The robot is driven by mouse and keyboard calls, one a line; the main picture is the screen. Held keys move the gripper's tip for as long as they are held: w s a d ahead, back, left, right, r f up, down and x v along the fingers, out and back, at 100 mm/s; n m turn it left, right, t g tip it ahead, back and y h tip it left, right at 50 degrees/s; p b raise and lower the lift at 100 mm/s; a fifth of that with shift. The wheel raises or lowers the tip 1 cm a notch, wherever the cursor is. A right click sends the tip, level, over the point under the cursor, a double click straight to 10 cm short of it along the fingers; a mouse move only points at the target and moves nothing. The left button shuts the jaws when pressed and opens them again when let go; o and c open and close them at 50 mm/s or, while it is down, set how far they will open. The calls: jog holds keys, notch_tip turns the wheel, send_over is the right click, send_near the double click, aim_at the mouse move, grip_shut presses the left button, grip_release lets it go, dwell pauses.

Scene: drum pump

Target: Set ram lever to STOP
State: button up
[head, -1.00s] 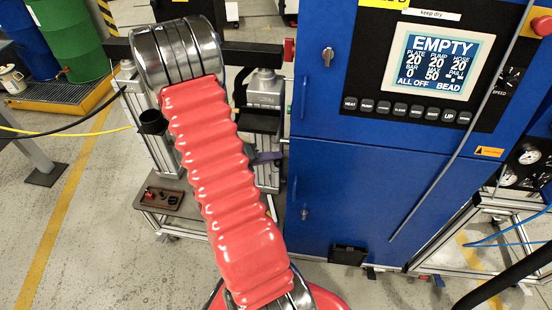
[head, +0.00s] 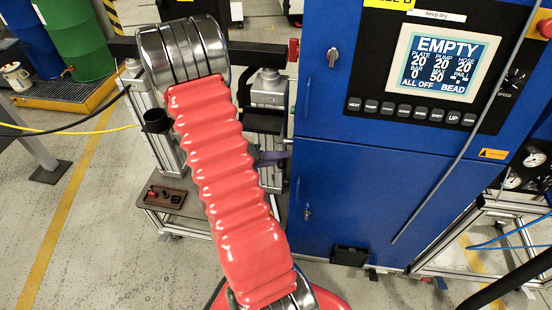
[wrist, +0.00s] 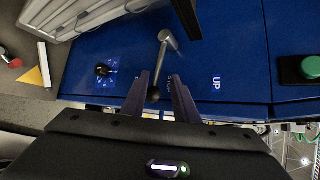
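The ram lever (wrist: 163,50) shows in the wrist view as a thin grey metal arm with a dark ball knob, against a blue panel. The white word UP (wrist: 216,82) is printed right of it. My gripper (wrist: 158,75) is open, with its two dark purple fingers on either side of the lever's knob end. I cannot tell whether either finger touches it. No STOP mark is readable.
The blue cabinet (head: 370,200) stands on the right, with a screen (head: 442,63) reading EMPTY. The wrist view also shows a small black knob (wrist: 102,70) and a green button (wrist: 308,68). A small brown tray (head: 163,197) is low on the left.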

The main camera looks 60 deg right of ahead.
jog(key=v, duration=1.3)
jog(key=shift+w+a, duration=0.2)
jog(key=shift+a, duration=0.1)
jog(key=shift+r, duration=0.1)
jog(key=s+a+m+t+y, duration=0.2)
jog(key=a+m+y, duration=0.4)
jog(key=a+m, duration=1)
jog(key=w+a+r+m+t+y, duration=0.1)
jog(key=a+r+m+t, duration=0.3)
jog(key=a+r, duration=0.5)
jog(key=w+a+r+m+t+y, duration=0.2)
jog(key=a+r+m+t, duration=0.3)
jog(key=a+r, duration=0.3)
jog(key=shift+a+r+t+y, duration=0.35)
jog(key=shift+r+t+y, duration=0.35)
jog(key=shift+r+y, duration=0.25)
jog(key=shift+d, duration=0.1)
